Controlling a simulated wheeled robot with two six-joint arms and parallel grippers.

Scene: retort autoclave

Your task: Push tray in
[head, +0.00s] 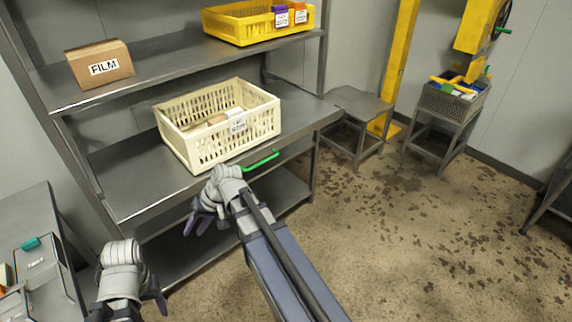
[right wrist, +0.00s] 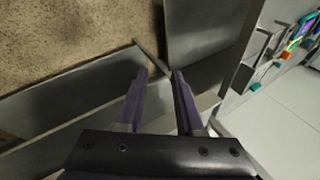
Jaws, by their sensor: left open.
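A grey metal tray surface (head: 120,192) sits at the middle level of the shelving. A green handle (head: 262,160) sticks out at its front edge. A cream slotted crate (head: 175,143) with a label stands on this level and holds some pale items. My right gripper (head: 202,222) is in front of and below the front edge, left of the green handle and apart from it. In the right wrist view its two dark fingers (right wrist: 160,72) are apart with nothing between them. My left gripper (head: 155,298) is open at the lower left, away from the shelving level.
A FILM box (head: 100,64) and a yellow crate (head: 240,28) stand on the upper shelf. Two small metal stands are at the back right, one holding a grey basket (head: 452,100). A grey bench with equipment (head: 40,285) is at the left.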

